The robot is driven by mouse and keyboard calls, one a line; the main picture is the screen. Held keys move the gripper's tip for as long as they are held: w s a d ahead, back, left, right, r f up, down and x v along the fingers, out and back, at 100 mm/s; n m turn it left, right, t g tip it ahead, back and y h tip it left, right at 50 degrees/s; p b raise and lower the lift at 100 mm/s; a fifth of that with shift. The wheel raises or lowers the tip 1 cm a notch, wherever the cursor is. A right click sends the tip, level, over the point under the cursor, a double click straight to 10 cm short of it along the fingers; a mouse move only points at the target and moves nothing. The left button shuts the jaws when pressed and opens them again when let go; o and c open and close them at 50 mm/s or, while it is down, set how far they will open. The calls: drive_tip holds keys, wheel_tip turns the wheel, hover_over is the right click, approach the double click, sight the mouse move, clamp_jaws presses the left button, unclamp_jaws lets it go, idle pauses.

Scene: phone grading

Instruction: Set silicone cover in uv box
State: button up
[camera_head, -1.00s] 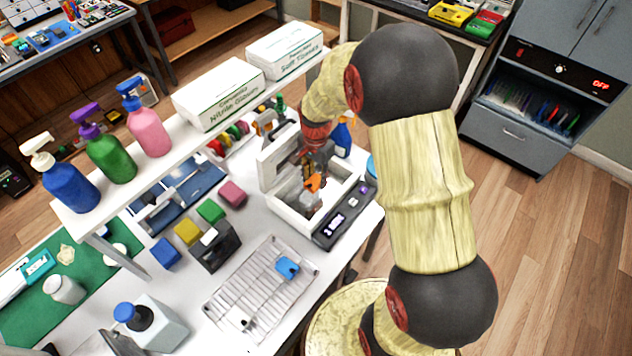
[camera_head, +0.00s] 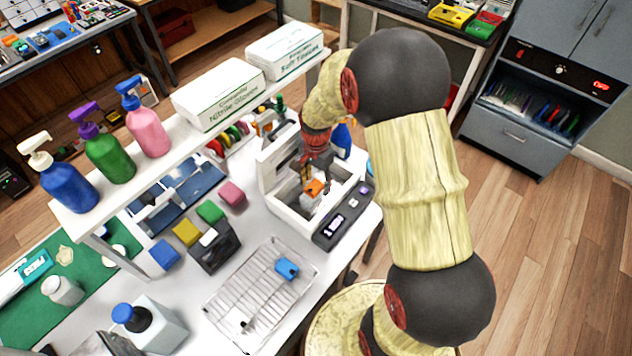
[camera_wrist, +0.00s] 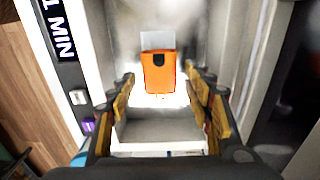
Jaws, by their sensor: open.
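The orange silicone cover (camera_head: 314,187), with a dark camera notch, is inside the open white UV box (camera_head: 283,212). In the wrist view the cover (camera_wrist: 158,72) lies in the bright interior, with a pale grey piece showing at its far end. My gripper (camera_wrist: 160,88) is open, with its yellow-padded fingers to the left and right of the cover and gaps between. In the head view my gripper (camera_head: 315,172) is over the box opening, partly hidden by my arm. The box's lid stands raised at the back.
The control panel (camera_head: 343,218) is on the box's near right side. A wire rack (camera_head: 262,290) with a blue item (camera_head: 287,268) is in front of the box. Coloured blocks and a dark holder (camera_head: 214,247) stand to the left. A shelf (camera_head: 190,140) overhangs the table behind.

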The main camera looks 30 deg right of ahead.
drive_tip(key=shift+r, duration=0.1)
wheel_tip(320, 180, up, 12)
drive_tip(key=p, duration=0.3)
wheel_tip(320, 180, up, 13)
drive_tip(key=n+t, duration=0.2)
drive_tip(key=n, duration=0.4)
hover_over(316, 184)
drive_tip(key=s+a, duration=0.5)
drive_tip(key=s, duration=0.2)
drive_tip(key=s+a+r+n+t, duration=0.1)
drive_tip(key=s+a+r+n, duration=0.1)
drive_tip(key=s, duration=0.4)
drive_tip(key=s+a+r+n+t, duration=0.2)
drive_tip(key=s+a+r+n, duration=0.1)
drive_tip(key=s+r+n, duration=0.2)
drive_tip(key=shift+s+n+t, duration=0.3)
drive_tip(key=shift+s, duration=0.95)
drive_tip(key=shift+r, duration=0.1)
